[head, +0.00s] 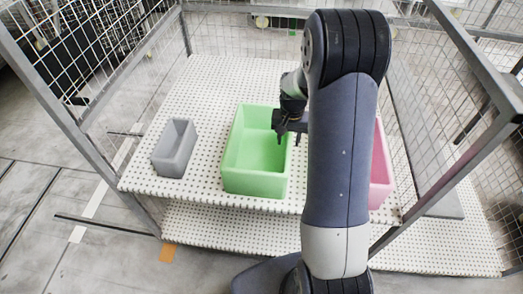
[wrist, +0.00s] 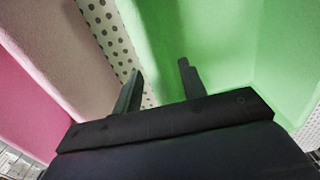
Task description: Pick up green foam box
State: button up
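The green foam box (head: 255,183) is an open-topped box standing on the white dotted shelf, in the middle of the head view. My gripper (head: 290,137) is at its right wall, near the rim. In the wrist view my gripper (wrist: 158,75) is open, with its two dark fingers apart. The green foam box (wrist: 215,35) fills the right of that view, with one finger over the green and the other over the dotted gap beside it. I cannot tell whether either finger touches the wall.
A grey foam box (head: 174,150) stands to the left, and a pink foam box (head: 381,170) to the right, partly hidden by my arm. The pink box also shows in the wrist view (wrist: 25,105). Mesh walls and metal posts (head: 60,85) enclose the dotted shelf (head: 215,75), which is clear at the back.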

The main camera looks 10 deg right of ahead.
jog(key=shift+d+f+p, duration=0.15)
jog(key=shift+f+p, duration=0.3)
jog(key=shift+f, duration=2.15)
jog(key=shift+c, duration=0.6)
grip_shut()
